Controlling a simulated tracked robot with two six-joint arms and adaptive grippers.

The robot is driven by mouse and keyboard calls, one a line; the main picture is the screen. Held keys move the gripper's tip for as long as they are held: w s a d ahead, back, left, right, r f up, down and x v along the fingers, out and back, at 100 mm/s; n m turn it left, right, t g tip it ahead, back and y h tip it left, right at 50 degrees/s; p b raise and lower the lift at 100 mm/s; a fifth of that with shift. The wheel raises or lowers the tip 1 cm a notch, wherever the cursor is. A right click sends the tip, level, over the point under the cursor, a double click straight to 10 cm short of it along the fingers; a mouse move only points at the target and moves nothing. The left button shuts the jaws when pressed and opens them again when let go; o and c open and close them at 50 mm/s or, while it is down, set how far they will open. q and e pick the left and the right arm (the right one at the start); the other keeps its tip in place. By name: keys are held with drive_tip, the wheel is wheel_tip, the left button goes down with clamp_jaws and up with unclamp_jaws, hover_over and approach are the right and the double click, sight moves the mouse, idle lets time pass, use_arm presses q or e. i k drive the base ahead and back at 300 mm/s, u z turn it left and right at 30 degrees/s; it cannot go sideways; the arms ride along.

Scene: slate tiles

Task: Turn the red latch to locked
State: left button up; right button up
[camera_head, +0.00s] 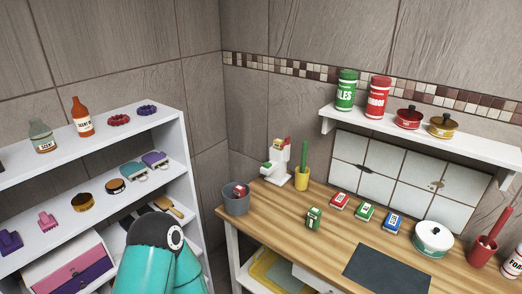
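I cannot make out a red latch for certain. A white-tiled panel (410,197) stands against the wall at the back of the wooden counter, with small brass-coloured fittings (437,185) on it. A white upright device (279,168) with small red and green parts near its top stands at the counter's back left corner; I cannot tell whether any of these is a latch. A teal arm link with a black joint, which looks like mine, rises at the bottom left. Neither gripper is in view.
The counter (300,240) holds a grey bin (236,198), a yellow cup (302,179), several small boxes, a white pot (433,240), a red container (481,251) and a dark mat (387,270). A wall shelf (430,139) carries canisters and pots. White shelving (60,175) stands left.

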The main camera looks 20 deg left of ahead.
sight(287, 142)
drive_tip(key=u, duration=0.45)
drive_tip(key=k, duration=0.35)
drive_tip(key=u, duration=0.75)
drive_tip(key=i, duration=1)
drive_tip(key=z, duration=0.1)
